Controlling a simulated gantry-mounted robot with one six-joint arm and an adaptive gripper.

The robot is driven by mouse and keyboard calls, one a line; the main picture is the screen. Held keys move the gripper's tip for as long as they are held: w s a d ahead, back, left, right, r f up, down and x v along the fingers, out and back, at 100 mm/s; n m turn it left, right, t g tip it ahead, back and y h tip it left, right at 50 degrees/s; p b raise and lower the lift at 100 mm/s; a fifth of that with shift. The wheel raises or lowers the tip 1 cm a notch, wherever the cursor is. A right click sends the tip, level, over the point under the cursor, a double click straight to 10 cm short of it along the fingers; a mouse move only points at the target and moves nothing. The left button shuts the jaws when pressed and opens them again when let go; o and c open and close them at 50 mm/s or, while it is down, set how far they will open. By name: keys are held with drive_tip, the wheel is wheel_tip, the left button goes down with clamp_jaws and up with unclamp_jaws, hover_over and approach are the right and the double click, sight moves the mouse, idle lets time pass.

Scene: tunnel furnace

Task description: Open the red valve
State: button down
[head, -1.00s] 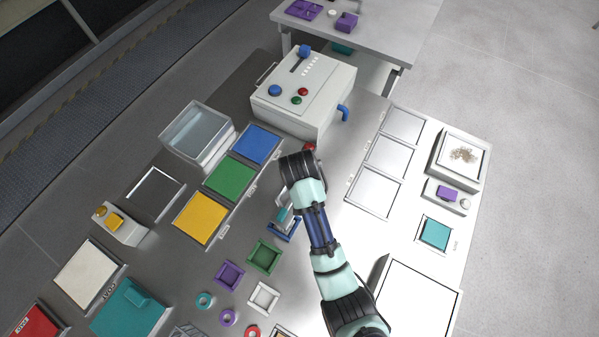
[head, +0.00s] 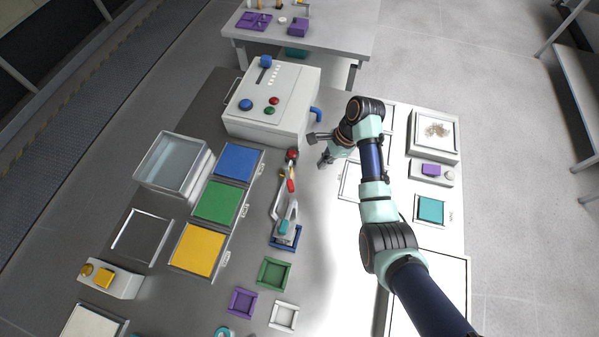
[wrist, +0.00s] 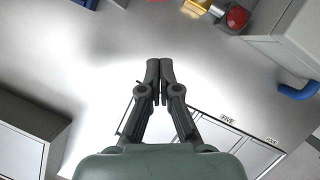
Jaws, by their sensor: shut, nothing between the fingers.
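A red valve handle (head: 291,186) shows in the head view beside a small brass part (head: 283,174), in line with a thin silver piece. A rounded red knob (head: 292,155) sits just above it, near the machine's front; the knob also shows at the top right of the wrist view (wrist: 237,17), with the brass part (wrist: 198,6) left of it. My gripper (head: 324,163) is to the right of these parts, apart from them. In the wrist view my gripper (wrist: 160,64) has its fingers together, with nothing between them.
A white machine box (head: 270,105) with buttons and a blue side handle (head: 316,114) stands behind. A clear container (head: 172,160) and blue, green and yellow panels lie left. A blue holder (head: 285,238) is below the valve. Bare table lies right of it.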

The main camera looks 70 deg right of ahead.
sight(288, 178)
drive_tip(key=w+a+f, duration=0.1)
drive_tip(key=f, duration=0.2)
drive_tip(key=w+a+f+b, duration=0.1)
drive_tip(key=w+f, duration=0.1)
drive_tip(key=f, duration=0.1)
drive_tip(key=w+a+f+b, duration=0.1)
drive_tip(key=w+f, duration=0.1)
drive_tip(key=f, duration=0.1)
drive_tip(key=shift+w+a, duration=0.2)
drive_tip(key=shift+a, duration=0.2)
drive_tip(key=shift+w+a, duration=0.3)
drive_tip(key=shift+w, duration=0.1)
drive_tip(key=shift+r, duration=0.15)
